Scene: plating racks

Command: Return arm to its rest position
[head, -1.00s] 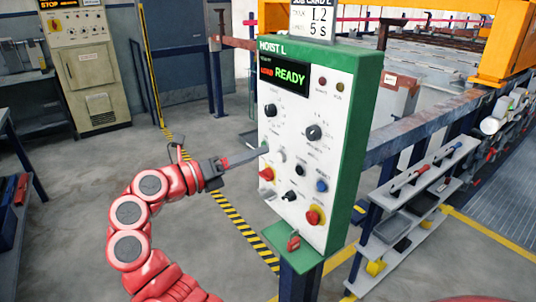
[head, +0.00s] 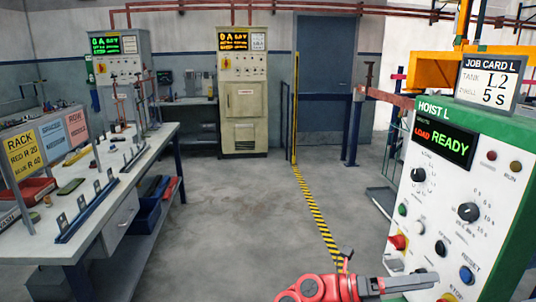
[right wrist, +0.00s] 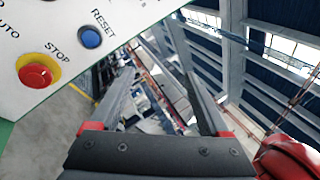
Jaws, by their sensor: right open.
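My right arm is red and enters at the bottom of the head view. Its dark gripper (head: 434,280) is seen side-on, in front of the lower part of the HOIST L panel (head: 405,217). In the right wrist view the two long fingers (right wrist: 158,78) are spread apart with nothing between them. The panel's blue RESET button (right wrist: 90,38) and red STOP button (right wrist: 36,75) are up and left of the fingers there. The panel screen (head: 443,138) reads LOAD READY. My left gripper is in neither current view.
A job card (head: 490,81) reading tank L2, 5 s tops the panel. A workbench (head: 103,216) with racks and signs stands at left. Two control cabinets (head: 244,106) stand behind. The floor (head: 240,235) between bench and panel is clear, crossed by a yellow-black stripe (head: 316,214).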

